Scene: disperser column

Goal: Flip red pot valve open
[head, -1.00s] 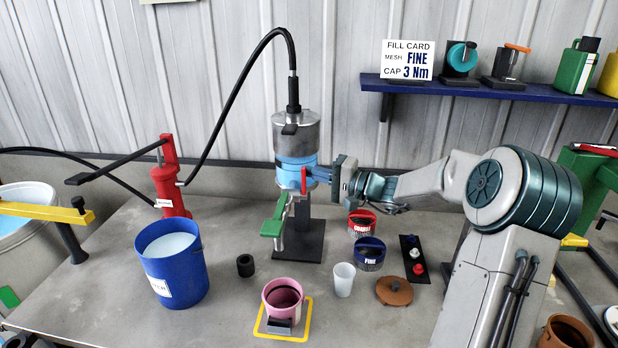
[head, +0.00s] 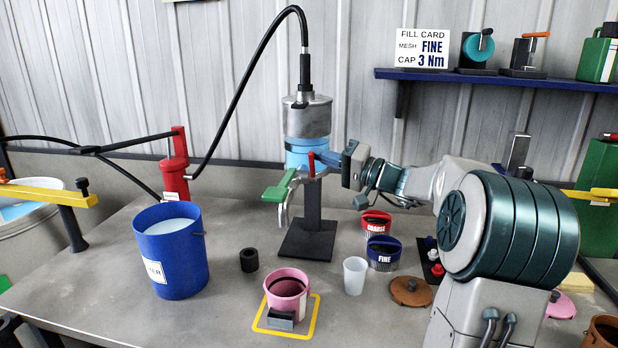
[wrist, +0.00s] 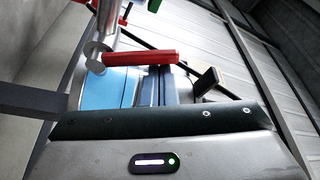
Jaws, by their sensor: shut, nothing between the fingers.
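The pot (head: 306,118) is a metal cylinder with a light blue lower part, held on a black stand (head: 312,215). A short red valve handle (head: 311,164) stands roughly upright in front of its lower right side. My gripper (head: 322,158) is shut and empty, its blue fingers pointing left right beside the red handle. I cannot tell whether they touch it. In the wrist view the red handle (wrist: 145,58) lies across the picture, joined to a metal shaft, with the gripper fingers (wrist: 165,84) close behind it and the light blue pot wall to the left.
A green lever (head: 279,187) and curved spout are below the pot. A black hose (head: 238,85) rises from its top. A blue bucket (head: 172,262), pink cup (head: 287,283), white cup (head: 355,276) and the COARSE (head: 376,224) and FINE (head: 384,254) baskets stand on the table.

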